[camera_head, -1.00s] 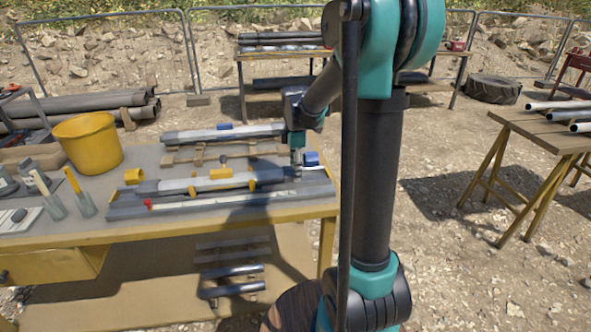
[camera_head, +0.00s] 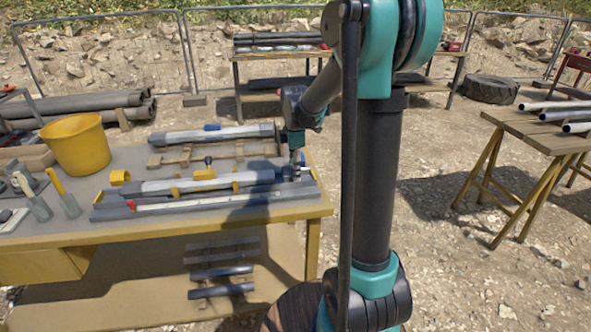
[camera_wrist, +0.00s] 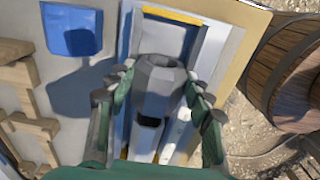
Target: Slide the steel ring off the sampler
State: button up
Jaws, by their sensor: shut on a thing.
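The sampler (camera_head: 205,184) is a long grey tube lying left to right on the bench, in a shallow tray with yellow supports. My gripper (camera_head: 293,160) points down at its right end. In the wrist view my gripper (camera_wrist: 160,74) is shut on a grey steel, faceted hollow piece (camera_wrist: 156,98), apparently the steel ring. Whether the ring still surrounds the sampler is hidden by the fingers.
A blue block (camera_wrist: 72,30) is left of the gripper in the wrist view, with a wooden rack (camera_wrist: 28,92) below it. A wooden barrel (camera_wrist: 285,65) stands beyond the bench edge. A yellow bucket (camera_head: 77,145) and hand tools occupy the bench's left side.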

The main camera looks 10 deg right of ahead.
jog(key=shift+d, duration=0.3)
jog(key=o, duration=1.5)
notch_tip(320, 180, up, 12)
jog(key=shift+r, duration=0.1)
